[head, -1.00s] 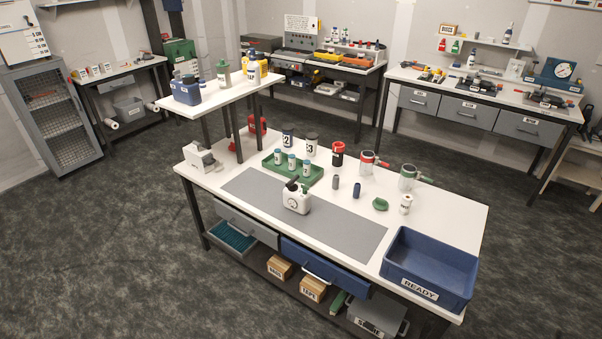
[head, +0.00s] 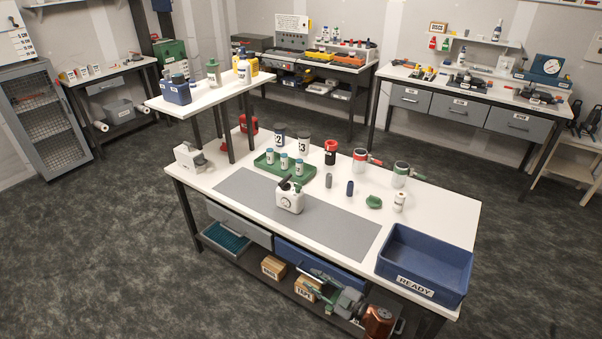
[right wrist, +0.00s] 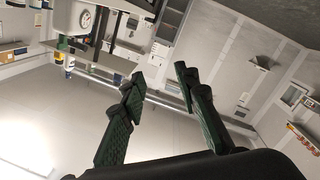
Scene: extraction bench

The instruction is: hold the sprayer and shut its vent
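The sprayer (head: 290,202) is a small white canister with a round dial-like mark on its front and a dark handle and green part on top. It stands upright on the grey mat (head: 330,229) on the white bench. Its vent is too small to make out. My right gripper (head: 322,293) is low at the bench's front edge, in front of the drawers and apart from the sprayer. The right wrist view shows its two green-padded fingers (right wrist: 159,75) spread, with nothing between them. My left gripper is not in view.
A blue READY crate (head: 416,287) stands at the bench's right front. A blue drawer front (head: 340,270) is beside my right gripper. The mat right of the sprayer is clear.

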